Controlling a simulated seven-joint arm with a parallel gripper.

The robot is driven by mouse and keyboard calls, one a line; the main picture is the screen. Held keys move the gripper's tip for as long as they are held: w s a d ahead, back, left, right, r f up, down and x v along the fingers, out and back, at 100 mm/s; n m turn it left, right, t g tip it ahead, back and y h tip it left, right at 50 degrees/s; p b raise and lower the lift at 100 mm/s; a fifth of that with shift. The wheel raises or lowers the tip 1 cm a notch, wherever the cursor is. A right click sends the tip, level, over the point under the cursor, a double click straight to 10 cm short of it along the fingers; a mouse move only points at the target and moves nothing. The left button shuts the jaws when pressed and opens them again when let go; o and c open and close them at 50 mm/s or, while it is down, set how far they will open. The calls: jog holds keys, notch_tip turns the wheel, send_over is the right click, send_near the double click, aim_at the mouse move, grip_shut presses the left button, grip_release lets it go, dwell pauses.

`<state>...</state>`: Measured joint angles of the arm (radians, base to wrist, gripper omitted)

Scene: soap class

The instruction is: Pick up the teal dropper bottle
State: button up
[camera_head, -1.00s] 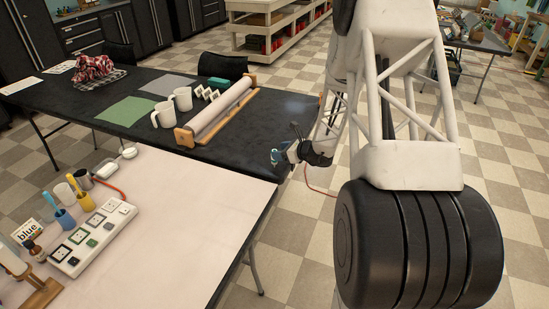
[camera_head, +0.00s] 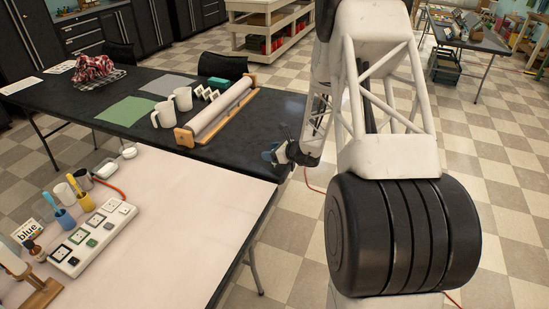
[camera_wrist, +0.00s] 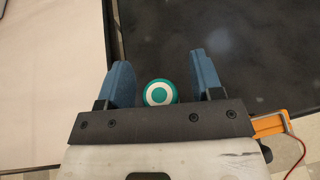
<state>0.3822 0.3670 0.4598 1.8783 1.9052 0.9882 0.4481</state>
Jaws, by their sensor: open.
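In the wrist view, a round teal thing with a white ring (camera_wrist: 160,92), seen end-on, lies between the two blue fingers of my gripper (camera_wrist: 161,64). It looks like the teal dropper bottle from above. Gaps show on both sides of it, so the fingers stand apart from it. Its lower edge is close to the gripper's dark palm bar. In the camera_head view my gripper (camera_head: 270,154) is at the right front edge of the black table (camera_head: 240,150). I cannot make out the bottle there.
White mugs (camera_head: 182,98) and a roller on a wooden stand (camera_head: 222,108) stand left of my gripper on the black table. The pale table (camera_head: 170,210) in front carries a power strip (camera_head: 95,238), brushes and a small brown bottle (camera_head: 33,250). The black table's right front is clear.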

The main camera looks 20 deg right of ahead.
dwell(0.5)
jog(key=c, duration=1)
jog(key=shift+r, duration=0.1)
jog(key=r, duration=0.3)
jog(key=shift+s+a+r, duration=0.15)
jog(key=shift+s+r, duration=0.05)
jog(key=shift+s, duration=0.15)
jog(key=s+a, duration=0.1)
jog(key=s, duration=0.4)
jog(key=s+a+r, duration=0.1)
jog(key=s, duration=0.4)
jog(key=s+a, duration=0.1)
jog(key=s, duration=0.4)
jog(key=shift+r, duration=0.2)
